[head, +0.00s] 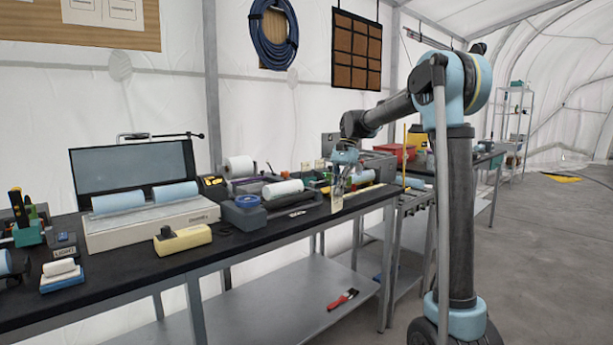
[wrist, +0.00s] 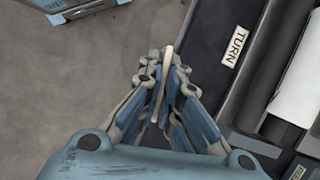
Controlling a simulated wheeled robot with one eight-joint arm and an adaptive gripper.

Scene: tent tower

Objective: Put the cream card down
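The cream card (head: 337,203) hangs under my gripper (head: 340,184) in the head view, by the front edge of the black bench (head: 120,282). In the wrist view my gripper (wrist: 164,68) is shut on the card (wrist: 160,86), which shows nearly edge-on as a thin pale strip between the fingers. Its lower part is hidden by the fingers. Grey floor lies behind the card on the left and the bench edge is close on its right.
A label reading TURN (wrist: 235,47) lies on the dark surface right of my gripper. A white roll (wrist: 298,85) is in a grey tray beyond it. The yellow block (head: 182,239) and pale machine (head: 150,223) stand farther left. A red-handled tool (head: 342,299) lies on the lower shelf.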

